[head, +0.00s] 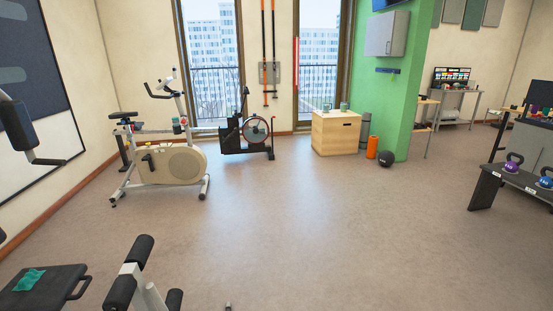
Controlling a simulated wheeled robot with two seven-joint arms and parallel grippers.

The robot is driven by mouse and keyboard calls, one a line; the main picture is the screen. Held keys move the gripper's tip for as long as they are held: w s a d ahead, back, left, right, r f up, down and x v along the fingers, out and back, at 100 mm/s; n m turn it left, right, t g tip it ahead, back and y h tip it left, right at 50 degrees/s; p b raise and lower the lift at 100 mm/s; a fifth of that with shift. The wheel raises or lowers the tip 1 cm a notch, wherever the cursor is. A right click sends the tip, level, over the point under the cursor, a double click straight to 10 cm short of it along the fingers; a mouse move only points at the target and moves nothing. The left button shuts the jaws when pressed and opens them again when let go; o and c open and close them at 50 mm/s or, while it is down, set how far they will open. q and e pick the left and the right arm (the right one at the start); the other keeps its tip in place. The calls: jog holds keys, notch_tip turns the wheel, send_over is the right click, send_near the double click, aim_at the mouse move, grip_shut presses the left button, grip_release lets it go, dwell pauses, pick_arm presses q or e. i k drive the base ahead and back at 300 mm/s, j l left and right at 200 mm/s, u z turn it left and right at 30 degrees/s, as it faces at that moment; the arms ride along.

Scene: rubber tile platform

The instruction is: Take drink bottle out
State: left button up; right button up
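I cannot pick out a drink bottle for certain. Two small greenish, clear containers, a left one (326,108) and a right one (344,106), stand on top of a wooden box (335,134) near the far window. They are too small to tell whether they are bottles. Small teal and red items (179,124) show at the exercise bike (170,163), also too small to identify. Neither of my grippers is in view.
Open floor (290,220) fills the middle. A black ball (386,158) and an orange roller (372,147) sit by the green wall. A kettlebell rack (487,186) is at right. A padded bench (45,290) with a teal cloth (29,280) is at lower left.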

aim_at(175, 120)
jog(key=i+l+z, duration=0.25)
jog(key=i, duration=0.2)
jog(key=i+l+z, duration=0.2)
jog(key=i, duration=0.3)
jog(key=i+l+z, duration=0.1)
jog(key=i+z, duration=0.15)
jog(key=i, duration=0.25)
jog(key=i+j+u, duration=0.2)
jog(key=i+u, duration=0.2)
jog(key=i, duration=0.3)
jog(key=i+u, duration=0.45)
jog(key=i, duration=0.2)
jog(key=i+l+u, duration=0.4)
jog(key=i, duration=0.3)
jog(key=j, duration=0.1)
